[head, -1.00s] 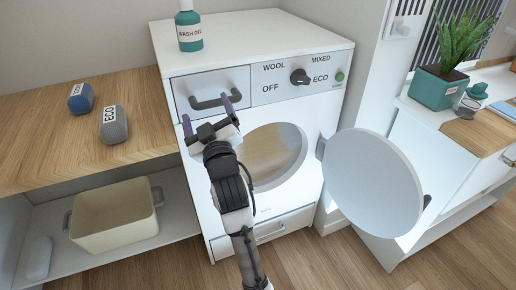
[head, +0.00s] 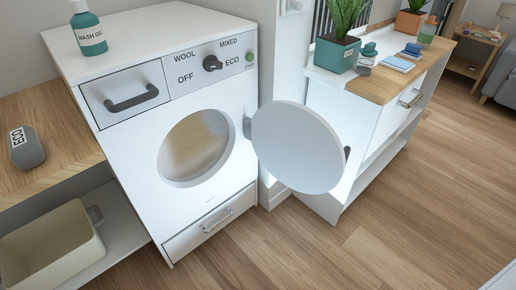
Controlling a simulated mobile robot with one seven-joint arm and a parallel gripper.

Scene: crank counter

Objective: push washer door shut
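The white washer (head: 112,150) stands left of centre in the head view. Its round door (head: 298,148) is swung open to the right of the washer, on a hinge at the right side of the opening. A dark handle (head: 347,153) shows at the door's far right edge. The round opening (head: 196,146) is uncovered and looks empty. The detergent drawer (head: 126,96) above it looks closed. My gripper is not in view.
A wash gel bottle (head: 88,30) stands on the washer. A white cabinet with a wooden top (head: 384,86) and plants stands close behind the door. A cream bin (head: 48,246) is at lower left. The wooden floor (head: 400,235) at front right is clear.

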